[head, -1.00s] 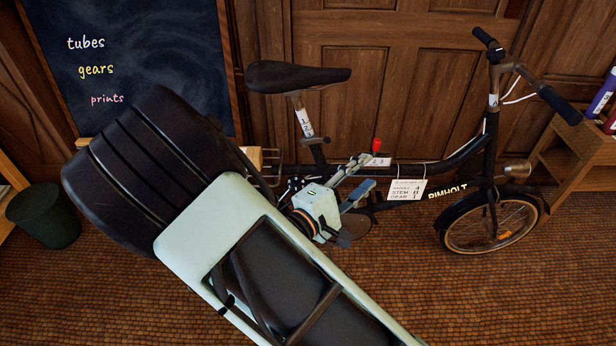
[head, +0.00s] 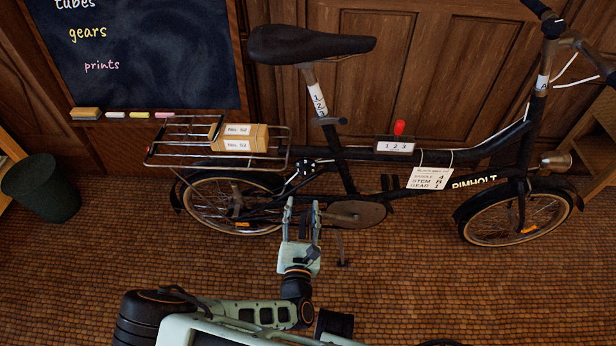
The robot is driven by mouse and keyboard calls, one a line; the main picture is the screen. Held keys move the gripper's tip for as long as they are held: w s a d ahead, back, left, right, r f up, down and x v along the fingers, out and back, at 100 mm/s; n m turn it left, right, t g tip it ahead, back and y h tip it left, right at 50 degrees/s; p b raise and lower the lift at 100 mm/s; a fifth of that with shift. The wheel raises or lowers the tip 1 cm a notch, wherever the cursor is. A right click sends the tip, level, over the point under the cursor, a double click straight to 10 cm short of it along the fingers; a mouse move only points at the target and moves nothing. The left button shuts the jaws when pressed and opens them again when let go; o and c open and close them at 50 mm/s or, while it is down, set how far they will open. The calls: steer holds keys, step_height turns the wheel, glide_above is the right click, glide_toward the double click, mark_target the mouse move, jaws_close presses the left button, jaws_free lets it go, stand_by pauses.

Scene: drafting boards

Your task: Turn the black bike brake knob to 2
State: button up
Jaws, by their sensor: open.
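The black bike (head: 487,181), lettered RIMHOLT, stands side-on before wood panels. A small dark box (head: 378,150) on its frame tube bears a white plate marked 1 2 3 (head: 396,147). A red-topped lever (head: 399,128) rises upright behind the plate, around the middle to right numbers; its exact setting is hard to read. No part is labelled as a brake knob. My gripper (head: 302,205) is open and empty, fingers pointing up, in front of the rear wheel and crank. It is apart from the lever, lower and to its left.
A paper tag (head: 430,179) listing saddle, stem and gear hangs from the frame. The rear rack (head: 165,157) carries small wooden boxes (head: 250,138). A chalkboard (head: 150,60) and a dark bin (head: 42,188) are at left. The floor (head: 400,280) in front is clear.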

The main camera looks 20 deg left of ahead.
mark_target(305, 175)
steer(key=b+x, duration=0.3)
steer(key=x, duration=0.7)
steer(key=shift+w+d+r, duration=0.1)
steer(key=shift+w, duration=0.05)
steer(key=shift+c, duration=0.3)
jaws_close()
